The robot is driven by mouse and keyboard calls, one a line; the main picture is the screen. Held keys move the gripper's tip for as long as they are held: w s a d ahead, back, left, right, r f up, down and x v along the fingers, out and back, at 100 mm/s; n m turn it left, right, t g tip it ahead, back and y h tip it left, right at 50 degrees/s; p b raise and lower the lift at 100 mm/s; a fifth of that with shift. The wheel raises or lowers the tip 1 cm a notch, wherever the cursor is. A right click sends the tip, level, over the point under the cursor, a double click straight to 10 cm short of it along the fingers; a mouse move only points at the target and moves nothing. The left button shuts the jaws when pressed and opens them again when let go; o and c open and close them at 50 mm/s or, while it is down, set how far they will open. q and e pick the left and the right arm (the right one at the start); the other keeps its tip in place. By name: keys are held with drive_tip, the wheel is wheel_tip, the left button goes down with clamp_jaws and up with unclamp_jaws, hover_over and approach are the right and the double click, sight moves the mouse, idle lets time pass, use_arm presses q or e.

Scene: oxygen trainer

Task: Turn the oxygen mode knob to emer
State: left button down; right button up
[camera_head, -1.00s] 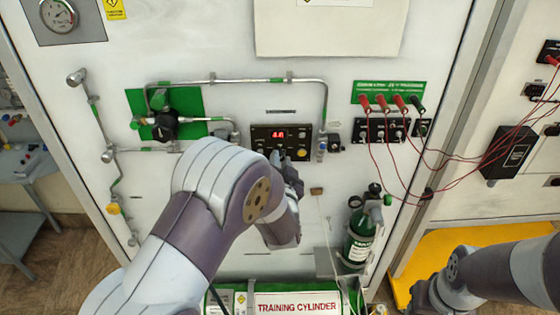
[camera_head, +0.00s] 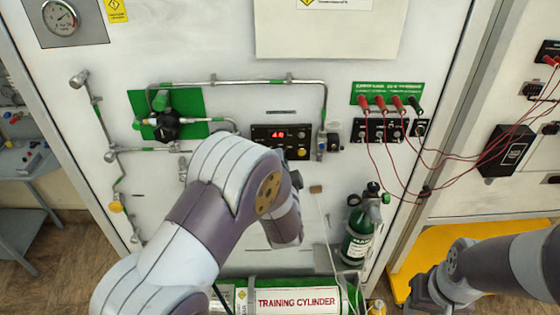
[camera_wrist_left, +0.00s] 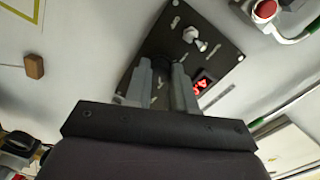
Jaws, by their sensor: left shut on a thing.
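My left gripper (camera_wrist_left: 165,68) is shut on the dark oxygen mode knob, mostly hidden between the fingertips. The knob's pointer and labels cannot be read. In the head view my left arm hides the fingertips and the panel's lower part. My right gripper (camera_head: 425,296) is low at the right, its fingers unclear.
Metal pipes (camera_head: 225,83) frame the panel's left and top. Red leads (camera_head: 385,180) hang from sockets at the right. A green bottle (camera_head: 357,238) stands at lower right, and the training cylinder (camera_head: 297,302) lies below. A small brown block (camera_head: 316,189) is right of my left wrist.

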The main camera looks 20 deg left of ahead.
idle(0.3)
use_arm(q)
drive_tip(key=c, duration=0.9)
unclamp_jaws()
drive_tip(key=shift+c, duration=0.2)
drive_tip(key=b+v, duration=0.3)
drive_tip(key=v, duration=0.9)
drive_tip(key=shift+s+d, duration=0.15)
drive_tip(key=shift+s, duration=0.1)
